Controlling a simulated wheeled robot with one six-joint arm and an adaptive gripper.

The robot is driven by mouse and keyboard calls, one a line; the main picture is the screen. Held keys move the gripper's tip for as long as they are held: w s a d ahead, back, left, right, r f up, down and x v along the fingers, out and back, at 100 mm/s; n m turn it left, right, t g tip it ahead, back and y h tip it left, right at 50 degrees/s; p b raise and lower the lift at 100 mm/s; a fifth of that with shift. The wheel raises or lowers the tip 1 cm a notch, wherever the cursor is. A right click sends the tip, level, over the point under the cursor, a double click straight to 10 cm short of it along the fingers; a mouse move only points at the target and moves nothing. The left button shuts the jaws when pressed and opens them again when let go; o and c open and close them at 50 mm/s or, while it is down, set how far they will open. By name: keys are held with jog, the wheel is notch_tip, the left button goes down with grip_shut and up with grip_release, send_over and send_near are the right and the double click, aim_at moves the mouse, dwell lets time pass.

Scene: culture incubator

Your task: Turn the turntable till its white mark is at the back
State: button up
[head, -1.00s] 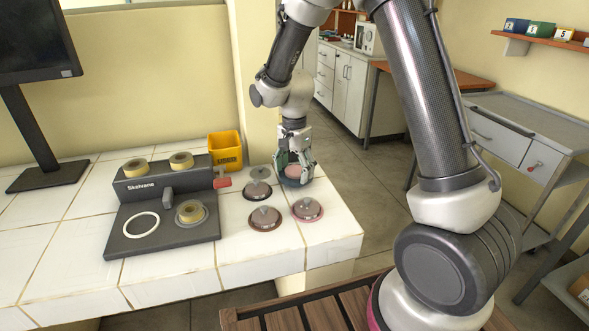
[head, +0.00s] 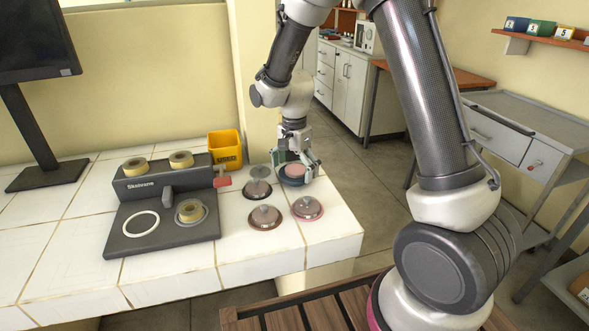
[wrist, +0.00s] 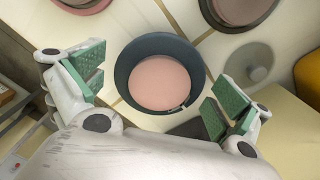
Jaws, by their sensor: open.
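A round dark dish (head: 293,182) with a pink inside stands at the bench's right end, directly below my gripper (head: 295,163). In the wrist view the dark dish (wrist: 123,77) lies between the two green finger pads of my gripper (wrist: 150,88). The fingers are spread and apart from its wall; nothing is held. A tiny light mark shows on its rim at lower right in the wrist view. No part is plainly labelled as the turntable; I cannot tell for sure that this dish is it.
Several knobbed discs (head: 265,217) stand just left and front of the dish. A dark device (head: 120,245) with a white ring and tan rings is further left. A yellow bin (head: 226,148) stands behind. The bench edge is close on the right.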

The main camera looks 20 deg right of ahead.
aim_at(294, 169)
jog(key=shift+r, duration=0.1)
notch_tip(294, 169, up, 12)
dwell(0.5)
